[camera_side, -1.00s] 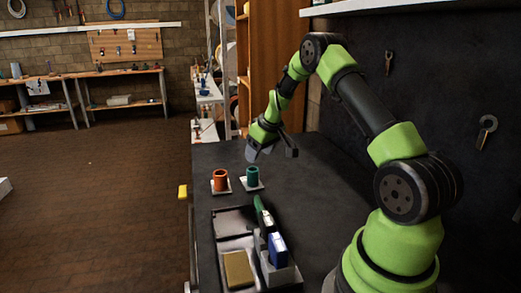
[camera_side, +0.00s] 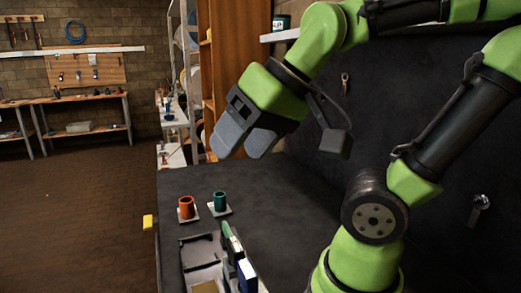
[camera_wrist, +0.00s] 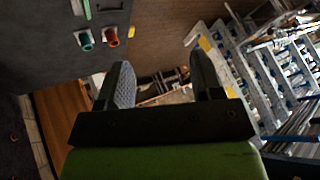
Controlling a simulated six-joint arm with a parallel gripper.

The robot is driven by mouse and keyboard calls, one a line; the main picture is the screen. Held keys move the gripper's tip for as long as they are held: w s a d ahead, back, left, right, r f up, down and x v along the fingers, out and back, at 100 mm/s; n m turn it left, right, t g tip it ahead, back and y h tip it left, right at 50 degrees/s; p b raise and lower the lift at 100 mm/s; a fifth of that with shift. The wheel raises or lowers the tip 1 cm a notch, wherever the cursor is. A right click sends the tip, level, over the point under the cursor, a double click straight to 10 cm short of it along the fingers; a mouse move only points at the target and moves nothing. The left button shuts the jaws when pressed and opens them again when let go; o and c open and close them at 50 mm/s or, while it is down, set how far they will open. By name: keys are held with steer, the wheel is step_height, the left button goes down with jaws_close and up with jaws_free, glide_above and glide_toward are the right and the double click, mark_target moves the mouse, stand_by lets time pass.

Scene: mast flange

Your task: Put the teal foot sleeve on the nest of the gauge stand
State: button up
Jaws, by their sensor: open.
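The teal foot sleeve (camera_side: 220,201) stands upright on a small white square plate (camera_side: 226,211) on the dark bench in the side view. It also shows, small, near the upper left of the wrist view (camera_wrist: 86,40). My gripper (camera_side: 243,146) is raised well above the bench, empty and apart from the sleeve. In the wrist view its two fingers (camera_wrist: 163,82) are spread with nothing between them. I cannot clearly pick out the gauge stand or its nest.
An orange sleeve (camera_side: 186,207) stands on its own plate left of the teal one. In front is a grey tray (camera_side: 203,252) with a green piece (camera_side: 231,240) and a blue block (camera_side: 247,275) beside it. A yellow block (camera_side: 148,222) is at the bench's left edge.

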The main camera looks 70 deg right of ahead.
steer(key=shift+o, duration=0.5)
steer(key=shift+s+a+f, duration=0.2)
steer(key=shift+s+a, duration=0.05)
steer(key=shift+s, duration=0.45)
steer(key=shift+s+a+f, duration=0.2)
steer(key=shift+s, duration=0.5)
steer(key=shift+w, duration=0.15)
steer(key=m+g+h, duration=0.6)
steer(key=m, duration=0.4)
glide_above(219, 201)
step_height(219, 201, down, 23)
steer(key=shift+x, duration=3)
steer(key=shift+w+a+f, duration=0.1)
steer(key=shift+w+a, duration=0.05)
